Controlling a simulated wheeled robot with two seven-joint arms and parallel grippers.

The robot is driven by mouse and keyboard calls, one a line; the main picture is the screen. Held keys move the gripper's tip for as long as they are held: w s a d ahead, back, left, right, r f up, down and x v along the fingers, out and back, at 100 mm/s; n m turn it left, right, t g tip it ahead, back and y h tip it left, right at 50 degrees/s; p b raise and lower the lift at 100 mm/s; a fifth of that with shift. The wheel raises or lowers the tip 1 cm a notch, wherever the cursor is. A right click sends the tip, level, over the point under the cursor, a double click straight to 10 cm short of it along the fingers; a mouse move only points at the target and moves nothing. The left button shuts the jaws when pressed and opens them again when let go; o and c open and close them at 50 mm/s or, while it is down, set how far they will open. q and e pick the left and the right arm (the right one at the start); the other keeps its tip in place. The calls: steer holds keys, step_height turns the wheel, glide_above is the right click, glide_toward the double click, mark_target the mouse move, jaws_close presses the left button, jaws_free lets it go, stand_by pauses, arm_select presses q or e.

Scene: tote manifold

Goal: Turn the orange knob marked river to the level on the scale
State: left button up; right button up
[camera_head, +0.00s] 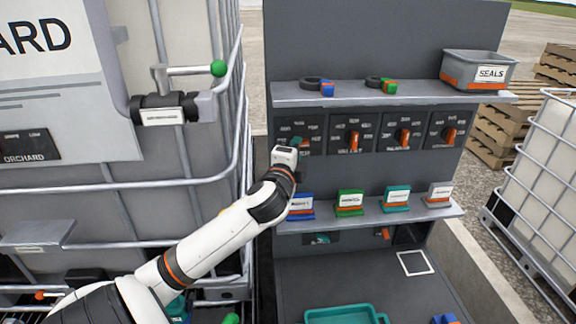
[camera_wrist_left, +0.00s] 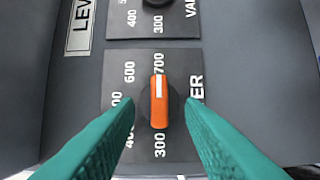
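The orange knob (camera_wrist_left: 159,101) sits on a dark dial plate in the left wrist view, its white mark at the upper end near the 700. The numbers 300, 400, 600 and 700 are readable around it; another is partly hidden. The plate's name ends in "ER"; its start is hidden by a finger. My left gripper (camera_wrist_left: 163,112) is open, with one teal finger on each side of the knob and visible gaps at both sides. In the head view my left gripper (camera_head: 297,143) is at the leftmost dial plate (camera_head: 286,128) and hides that knob. My right gripper is not in view.
More dial plates with orange knobs (camera_head: 354,142) stand to the right. A shelf (camera_head: 390,93) above carries rings and a SEALS bin (camera_head: 478,72); a lower shelf (camera_head: 380,219) carries coloured labelled blocks. A caged tank (camera_head: 200,220) stands close at left. A teal tray (camera_head: 343,315) lies below.

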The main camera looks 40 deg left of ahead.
arm_select(q)
steer(key=b+v, duration=0.1)
steer(key=v, duration=0.9)
steer(key=shift+s+b, duration=0.2)
steer(key=shift+b, duration=0.15)
